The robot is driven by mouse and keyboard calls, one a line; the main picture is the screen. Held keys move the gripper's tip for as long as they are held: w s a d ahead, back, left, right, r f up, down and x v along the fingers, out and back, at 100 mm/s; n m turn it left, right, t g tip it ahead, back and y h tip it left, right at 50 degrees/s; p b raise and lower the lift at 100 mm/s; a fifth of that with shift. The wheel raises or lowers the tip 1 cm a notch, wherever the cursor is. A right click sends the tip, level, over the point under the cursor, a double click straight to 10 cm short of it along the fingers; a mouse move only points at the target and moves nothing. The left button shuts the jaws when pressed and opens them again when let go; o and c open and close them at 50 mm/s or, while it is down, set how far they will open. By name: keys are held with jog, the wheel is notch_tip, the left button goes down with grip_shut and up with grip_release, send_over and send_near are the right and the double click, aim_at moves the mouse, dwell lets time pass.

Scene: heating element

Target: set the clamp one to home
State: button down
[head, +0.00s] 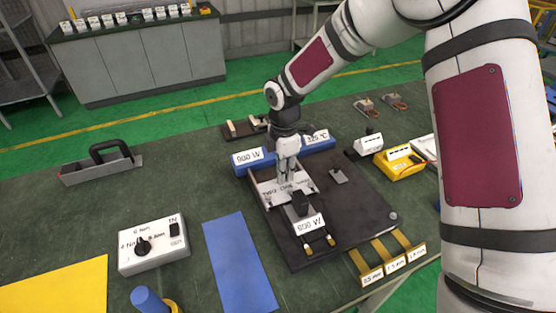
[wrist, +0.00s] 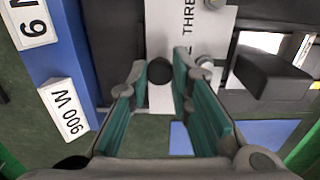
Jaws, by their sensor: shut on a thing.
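My gripper (head: 288,170) points down over the dark fixture board (head: 360,207), at a white lettered plate (head: 268,190). In the wrist view, the two teal-padded fingers (wrist: 160,72) are shut on a small round black knob (wrist: 160,71), which sits at the edge of the white plate (wrist: 205,35). "THREE" can be read on that plate there. The fingers and wrist hide most of the knob in the head view. Which clamp the knob belongs to cannot be told for certain.
A torque box (head: 153,245), a blue mat (head: 239,262) and a yellow mat (head: 55,287) lie left. A yellow meter (head: 399,161) stands right.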

jog(key=shift+s+d, duration=0.15)
jog(key=shift+s, duration=0.05)
jog(key=c, duration=1.4)
grip_release()
jog(key=shift+c, duration=0.2)
jog(key=shift+r, duration=0.2)
notch_tip(320, 180, up, 12)
jog(key=shift+f, duration=0.15)
